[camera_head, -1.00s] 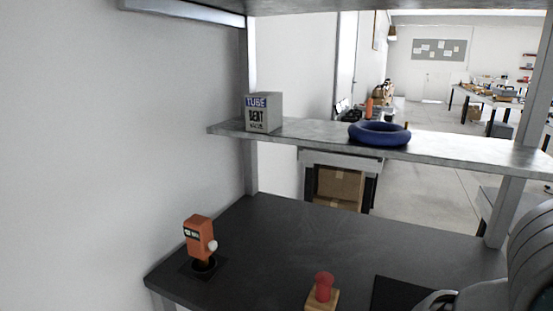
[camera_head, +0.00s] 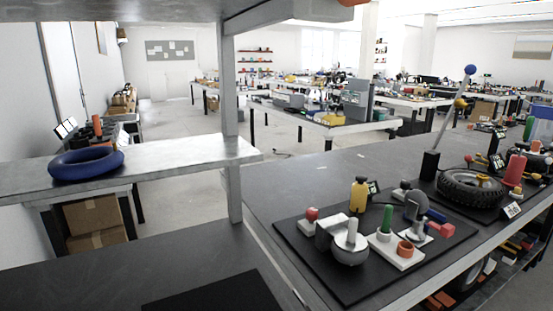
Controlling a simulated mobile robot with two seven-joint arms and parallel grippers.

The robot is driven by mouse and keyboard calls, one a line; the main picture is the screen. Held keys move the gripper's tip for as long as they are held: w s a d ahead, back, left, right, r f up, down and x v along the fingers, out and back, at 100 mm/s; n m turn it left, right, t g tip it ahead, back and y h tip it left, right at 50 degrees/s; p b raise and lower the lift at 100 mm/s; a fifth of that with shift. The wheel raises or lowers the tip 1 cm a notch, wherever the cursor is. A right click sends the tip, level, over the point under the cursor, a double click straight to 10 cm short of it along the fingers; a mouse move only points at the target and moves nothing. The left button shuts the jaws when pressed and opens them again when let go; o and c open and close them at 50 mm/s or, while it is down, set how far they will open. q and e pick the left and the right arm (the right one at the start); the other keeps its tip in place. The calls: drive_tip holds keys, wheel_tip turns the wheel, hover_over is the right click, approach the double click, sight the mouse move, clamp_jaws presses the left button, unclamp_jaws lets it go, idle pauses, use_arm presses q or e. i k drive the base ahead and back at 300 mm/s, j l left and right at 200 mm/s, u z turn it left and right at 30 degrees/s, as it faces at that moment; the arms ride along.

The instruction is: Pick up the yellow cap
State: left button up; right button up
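I cannot tell for sure which thing is the yellow cap. A small upright yellow piece (camera_head: 358,195) with a dark top stands at the back of a black board on the right-hand bench. A yellow ball (camera_head: 460,102) sits on a tilted lever farther right, below a blue ball. A small yellowish part also shows on the tire, too small to make out. Neither of my grippers is in view.
The black board (camera_head: 300,235) holds several pieces, including a green peg (camera_head: 387,218) and an orange ring (camera_head: 405,248). A tire (camera_head: 470,188) lies behind it. A metal post (camera_head: 231,180) and shelf with a blue ring (camera_head: 86,164) stand left. Bare bench lies behind the board.

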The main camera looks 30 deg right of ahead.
sight(517, 190)
drive_tip(key=z, duration=0.45)
drive_tip(key=j+z, duration=0.1)
drive_tip(key=z, duration=0.8)
drive_tip(key=k+z, duration=0.1)
drive_tip(key=z, duration=0.35)
drive_tip(key=j+z, duration=0.1)
drive_tip(key=z, duration=0.35)
